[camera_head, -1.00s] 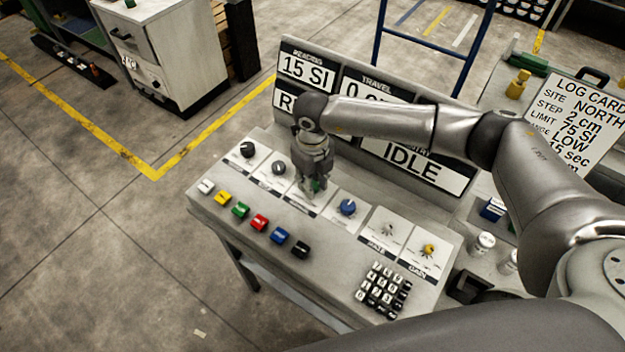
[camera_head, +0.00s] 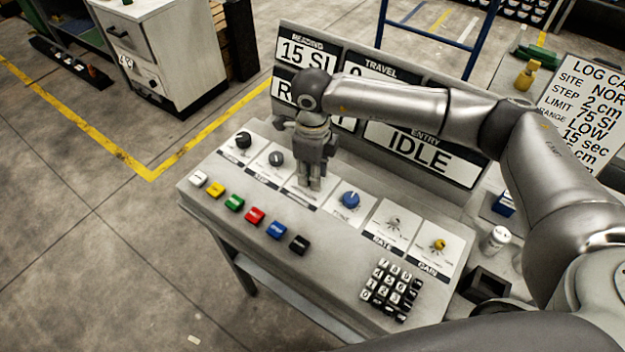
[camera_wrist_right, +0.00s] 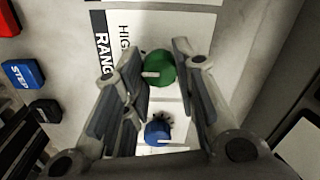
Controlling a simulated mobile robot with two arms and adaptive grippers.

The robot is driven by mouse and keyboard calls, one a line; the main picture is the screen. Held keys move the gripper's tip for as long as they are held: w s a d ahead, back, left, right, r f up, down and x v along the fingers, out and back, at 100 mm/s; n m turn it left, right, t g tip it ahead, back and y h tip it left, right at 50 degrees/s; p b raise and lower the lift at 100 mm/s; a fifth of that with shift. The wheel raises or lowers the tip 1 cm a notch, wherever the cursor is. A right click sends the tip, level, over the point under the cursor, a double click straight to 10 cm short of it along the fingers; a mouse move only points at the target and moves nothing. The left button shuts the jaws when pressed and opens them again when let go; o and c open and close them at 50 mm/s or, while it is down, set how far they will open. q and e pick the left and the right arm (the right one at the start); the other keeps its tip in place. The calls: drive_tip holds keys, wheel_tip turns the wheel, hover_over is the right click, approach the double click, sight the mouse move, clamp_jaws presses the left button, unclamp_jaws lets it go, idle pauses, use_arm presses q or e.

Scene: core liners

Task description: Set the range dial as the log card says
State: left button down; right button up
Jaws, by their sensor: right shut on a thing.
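The log card (camera_head: 588,112) stands at the right of the head view. Its range line reads LOW. The range dial (camera_wrist_right: 161,67) is a green knob with a white pointer, seen in the right wrist view on a white plate. The plate's visible lettering reads RANG and HIG; the rest is cut off or covered. In the wrist view the pointer lies toward the left, on the lettering side. My right gripper (camera_head: 310,186) points down over this plate, its fingers shut on either side of the green knob. In the head view the gripper hides the knob. My left gripper is not in view.
A blue knob (camera_head: 350,199) sits close beside the gripper; black knobs (camera_head: 243,140) lie farther left. Coloured buttons (camera_head: 255,216) and a keypad (camera_head: 391,290) are along the front. The display board (camera_head: 422,152) rises behind; it reads 15 SI and IDLE.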

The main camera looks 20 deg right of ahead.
drive_tip(key=n+b, duration=0.1)
drive_tip(key=b, duration=0.1)
drive_tip(key=n+b, duration=0.1)
drive_tip(key=n, duration=0.1)
drive_tip(key=shift+f+b, duration=0.25)
drive_tip(key=shift+b, duration=0.1)
drive_tip(key=shift+r+n+b, duration=0.2)
drive_tip(key=shift+n+b, duration=1.1)
drive_tip(key=shift+n, duration=0.3)
drive_tip(key=o, duration=1)
drive_tip(key=shift+o, duration=0.2)
drive_tip(key=shift+r, duration=0.25)
wheel_tip(320, 180, up, 12)
drive_tip(key=shift+f, duration=0.2)
